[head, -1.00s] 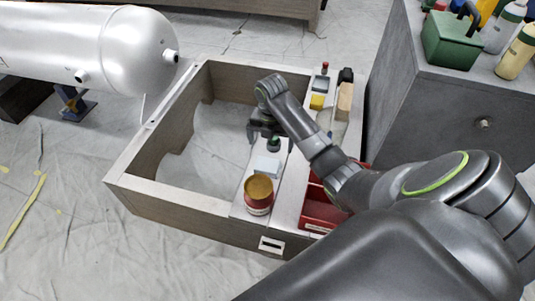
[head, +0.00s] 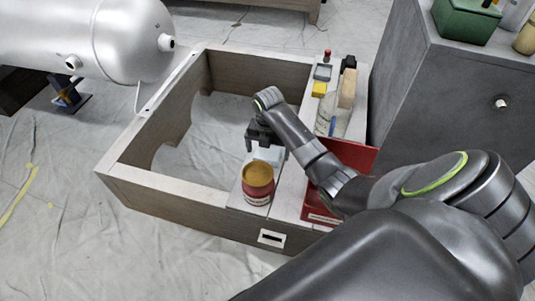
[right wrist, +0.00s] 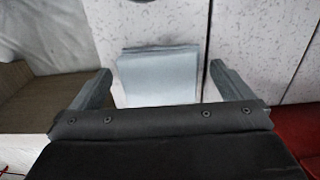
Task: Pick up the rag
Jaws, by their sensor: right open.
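The rag is a folded pale blue-grey cloth (right wrist: 158,78), lying flat on the speckled light ledge in the right wrist view. In the head view a pale part of the rag (head: 270,154) shows behind the can, partly hidden by my gripper. My right gripper (head: 264,146) is open above the rag. In the right wrist view its two fingers stand to the left and right of the rag, with a gap on each side. Nothing is held. My left gripper is in neither view.
An open red can with tan contents (head: 257,183) stands close in front of the rag. A red box (head: 318,210) lies right of it. A yellow block (head: 319,89) and a wooden-backed brush (head: 347,88) lie farther back. The wooden frame (head: 160,186) surrounds an open well.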

